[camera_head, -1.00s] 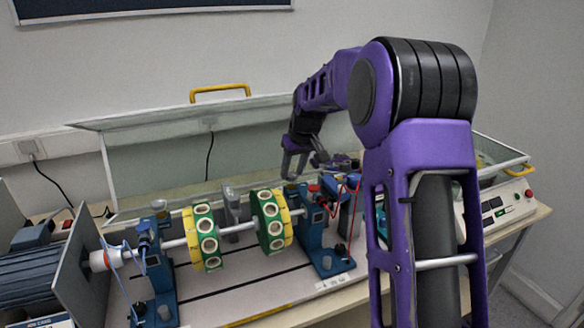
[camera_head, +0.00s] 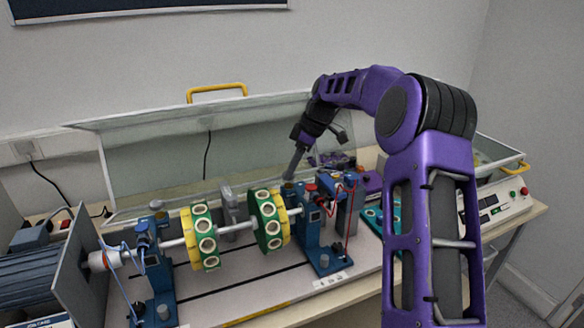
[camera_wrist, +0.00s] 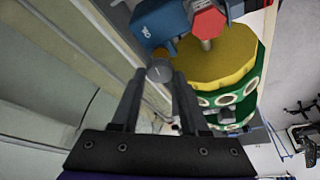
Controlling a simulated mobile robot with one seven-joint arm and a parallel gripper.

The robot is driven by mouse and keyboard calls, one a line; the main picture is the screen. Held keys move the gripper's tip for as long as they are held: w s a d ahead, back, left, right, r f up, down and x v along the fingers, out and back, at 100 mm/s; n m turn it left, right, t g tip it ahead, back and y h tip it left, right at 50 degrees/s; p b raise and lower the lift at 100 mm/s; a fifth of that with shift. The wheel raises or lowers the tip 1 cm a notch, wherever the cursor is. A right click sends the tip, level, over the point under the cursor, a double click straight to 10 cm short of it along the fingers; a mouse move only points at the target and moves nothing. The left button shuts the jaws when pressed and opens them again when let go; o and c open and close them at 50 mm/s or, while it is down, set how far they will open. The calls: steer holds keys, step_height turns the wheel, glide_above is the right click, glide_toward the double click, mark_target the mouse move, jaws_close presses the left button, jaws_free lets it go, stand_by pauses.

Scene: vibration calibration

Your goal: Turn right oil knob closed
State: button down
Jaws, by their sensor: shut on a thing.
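The right oil knob (camera_wrist: 160,71) is a small round grey cap seen in the wrist view, next to the blue right bearing block (camera_wrist: 168,20). My gripper (camera_wrist: 160,78) has one finger on each side of this knob and is shut on it. In the head view my gripper (camera_head: 291,174) points down at the top left of the blue right bearing stand (camera_head: 314,235). The fingers largely hide the knob there. How far the knob is turned cannot be told.
A red knob (camera_wrist: 209,22) sits on the same block. Two green and yellow discs (camera_head: 201,237) ride on the shaft left of the stand. A raised clear cover (camera_head: 150,160) stands behind. A control panel (camera_head: 495,208) is at the right.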

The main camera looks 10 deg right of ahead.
steer(key=shift+w+n+g, duration=0.1)
steer(key=shift+n+g, duration=0.4)
steer(key=shift+n, duration=0.5)
steer(key=shift+c, duration=2.1)
jaws_free()
steer(key=v, duration=1.7)
steer(key=shift+d, duration=0.25)
steer(key=shift+r, duration=0.1)
